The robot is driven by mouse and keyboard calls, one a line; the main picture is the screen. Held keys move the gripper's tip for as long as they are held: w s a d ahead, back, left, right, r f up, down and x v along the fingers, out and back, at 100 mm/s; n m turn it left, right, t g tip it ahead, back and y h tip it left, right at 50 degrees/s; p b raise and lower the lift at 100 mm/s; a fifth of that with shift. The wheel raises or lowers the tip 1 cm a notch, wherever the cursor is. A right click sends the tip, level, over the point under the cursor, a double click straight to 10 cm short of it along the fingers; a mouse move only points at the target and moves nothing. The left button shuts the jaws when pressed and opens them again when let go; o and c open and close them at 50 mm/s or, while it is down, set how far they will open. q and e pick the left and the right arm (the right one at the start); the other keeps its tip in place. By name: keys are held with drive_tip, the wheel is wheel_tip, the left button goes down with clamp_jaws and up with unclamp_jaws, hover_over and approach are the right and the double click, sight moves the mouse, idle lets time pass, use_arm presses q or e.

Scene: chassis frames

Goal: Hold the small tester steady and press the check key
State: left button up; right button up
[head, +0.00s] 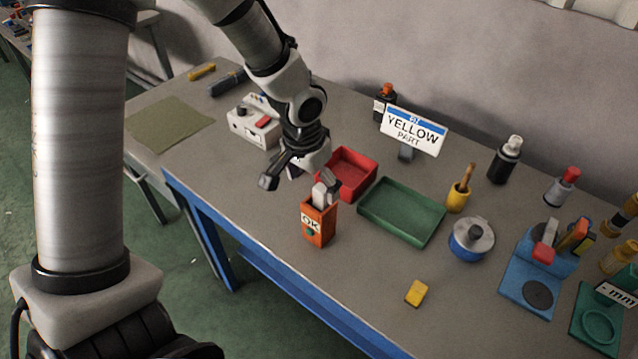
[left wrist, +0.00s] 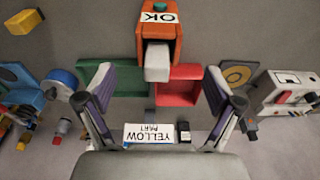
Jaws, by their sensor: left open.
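The small tester, an orange box with a white OK label (head: 318,226), stands on the grey table in the head view. A small green spot shows below the label, and a grey block rises at its top. I cannot tell which of these is the check key. In the left wrist view the tester (left wrist: 157,38) is at the top centre, with its grey block pointing toward me. My left gripper (head: 300,184) is open and empty just above and behind the tester; its fingers (left wrist: 155,80) are spread to either side. My right gripper is not in view.
A red tray (head: 360,163) and a green tray (head: 402,218) lie close to the tester. A YELLOW PART sign (head: 413,132) stands behind. A white device (head: 252,128) is to the left and a yellow block (head: 416,293) at the front.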

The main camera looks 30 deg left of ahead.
sight(317, 204)
use_arm(q)
drive_tip(key=f, duration=0.2)
drive_tip(key=w+f, duration=0.1)
drive_tip(key=f, duration=0.1)
drive_tip(key=f+b, duration=0.1)
drive_tip(key=f, duration=0.2)
drive_tip(key=shift+w+d, duration=0.15)
drive_tip(key=shift+d, duration=0.1)
drive_tip(key=shift+a+f, duration=0.1)
drive_tip(key=shift+f, duration=0.25)
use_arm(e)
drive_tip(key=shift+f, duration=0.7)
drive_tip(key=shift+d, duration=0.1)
use_arm(q)
drive_tip(key=c, duration=1.4)
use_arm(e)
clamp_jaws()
